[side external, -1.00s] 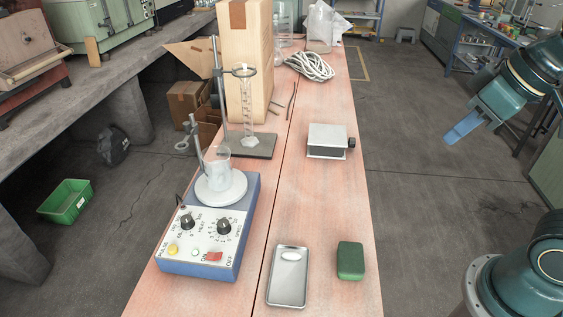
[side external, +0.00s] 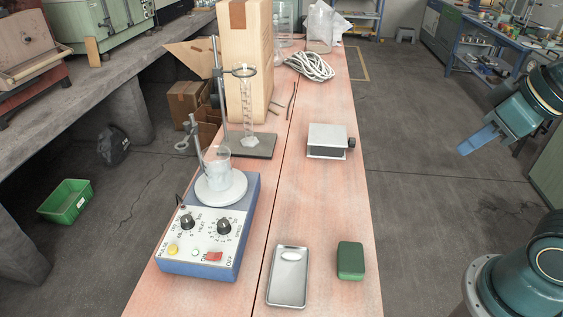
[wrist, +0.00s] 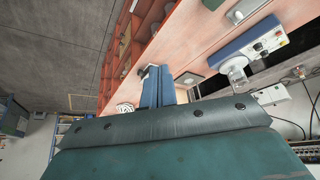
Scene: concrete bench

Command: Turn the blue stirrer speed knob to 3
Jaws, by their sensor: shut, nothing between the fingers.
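The blue stirrer (side external: 208,232) stands at the front left of the bench, its sloped white panel facing the side camera. Its panel has two black knobs with printed scales: the heat knob (side external: 187,222) on the left and the speed knob (side external: 224,227) on the right. The exact pointer settings are too small to read. A beaker (side external: 217,170) sits on its round white plate. The stirrer also shows in the wrist view (wrist: 250,48) at upper right. My gripper (side external: 464,151) is shut and empty, off the bench's right side, far from the knobs.
A metal tray (side external: 288,277) and a green box (side external: 350,261) lie right of the stirrer. A grey box (side external: 327,141) with a side knob stands farther back. A stand with a glass cylinder (side external: 247,110) rises behind the stirrer.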

